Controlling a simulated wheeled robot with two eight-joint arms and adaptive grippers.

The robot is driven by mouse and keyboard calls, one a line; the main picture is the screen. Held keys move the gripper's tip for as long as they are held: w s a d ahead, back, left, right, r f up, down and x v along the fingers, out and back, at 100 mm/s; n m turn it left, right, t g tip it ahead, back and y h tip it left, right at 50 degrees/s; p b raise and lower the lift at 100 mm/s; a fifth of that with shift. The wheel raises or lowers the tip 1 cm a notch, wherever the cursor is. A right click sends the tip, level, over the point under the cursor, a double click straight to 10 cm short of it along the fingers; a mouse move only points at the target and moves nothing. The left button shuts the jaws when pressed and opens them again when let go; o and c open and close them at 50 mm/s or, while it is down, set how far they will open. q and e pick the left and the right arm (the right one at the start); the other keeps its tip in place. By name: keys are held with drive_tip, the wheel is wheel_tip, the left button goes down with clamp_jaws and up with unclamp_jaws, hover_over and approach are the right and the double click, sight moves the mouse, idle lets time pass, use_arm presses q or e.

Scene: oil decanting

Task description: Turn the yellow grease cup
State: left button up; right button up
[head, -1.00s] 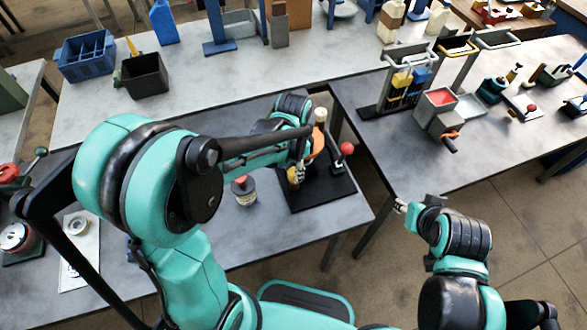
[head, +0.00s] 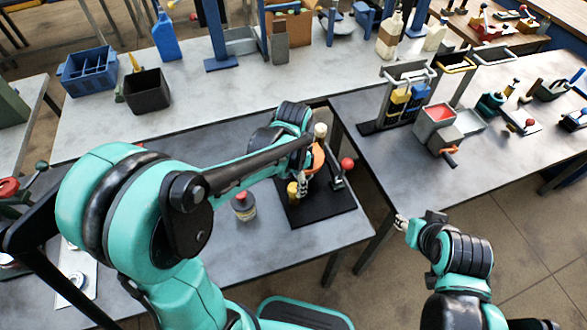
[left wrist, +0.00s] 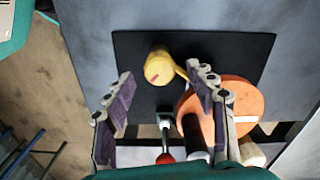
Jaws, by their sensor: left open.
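The yellow grease cup (head: 293,192) stands on a black base plate (head: 325,211) on the near grey table. In the left wrist view the cup (left wrist: 158,65) has a round cap with a red mark and a short arm pointing right. My left gripper (left wrist: 163,84) is open and empty; the cup shows between and beyond its fingers, apart from them. In the head view my left gripper (head: 306,165) is above the plate, partly hidden by its arm. My right gripper (head: 401,222) is off the table's right edge, too small to judge.
An orange disc (left wrist: 238,100) lies close by the right finger of my left gripper. A red-knobbed lever (head: 347,163) stands on the same plate. A small can (head: 243,206) stands left of the plate. The table's front right is clear.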

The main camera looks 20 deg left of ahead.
use_arm(q)
wheel_tip(320, 180, up, 10)
idle(0.3)
drive_tip(key=shift+s, duration=0.1)
idle(0.3)
drive_tip(key=n+t+b, duration=0.4)
drive_tip(key=n+t, duration=0.3)
drive_tip(key=n, duration=0.2)
approach(291, 189)
drive_tip(key=s+a, duration=0.3)
drive_tip(key=a, duration=0.1)
drive_tip(key=shift+s+a, duration=0.2)
idle(1.2)
